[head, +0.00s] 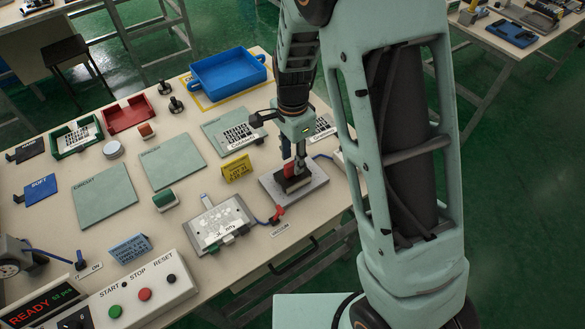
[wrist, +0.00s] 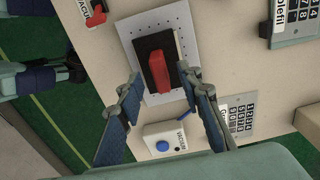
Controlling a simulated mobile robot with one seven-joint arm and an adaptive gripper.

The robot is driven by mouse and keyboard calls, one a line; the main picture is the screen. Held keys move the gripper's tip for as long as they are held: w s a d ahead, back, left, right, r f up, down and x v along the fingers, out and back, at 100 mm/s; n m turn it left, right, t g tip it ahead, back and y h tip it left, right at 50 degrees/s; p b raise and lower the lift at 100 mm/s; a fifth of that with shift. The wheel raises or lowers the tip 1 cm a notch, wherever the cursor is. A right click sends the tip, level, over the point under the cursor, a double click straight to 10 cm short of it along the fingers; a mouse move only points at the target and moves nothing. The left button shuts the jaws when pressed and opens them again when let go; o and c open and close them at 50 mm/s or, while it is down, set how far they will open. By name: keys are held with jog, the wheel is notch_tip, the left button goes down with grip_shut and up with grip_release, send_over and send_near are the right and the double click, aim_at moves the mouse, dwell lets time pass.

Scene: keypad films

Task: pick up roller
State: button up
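A black block with a red handle (wrist: 159,76), which may be the roller, lies on a light perforated plate (wrist: 129,27) in the wrist view. Its black body (wrist: 146,44) rests near the middle of the plate, with a pale strip along its right side. My gripper (wrist: 163,78) is open, with one finger on each side of the handle's lower end; nothing is between them in a grip, and I cannot tell the height gap. In the head view my gripper (head: 296,166) is right above the plate (head: 312,188), and the block (head: 291,184) is partly hidden under it.
A white box with a blue button (wrist: 163,145), labelled vacuum, is near the fingers. A red lever (head: 277,214) and a clamp board (head: 215,226) are left of the plate. A blue tray (head: 228,72) is at the back.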

jog(key=shift+f, duration=1.25)
grip_shut()
jog(key=shift+r, duration=0.15)
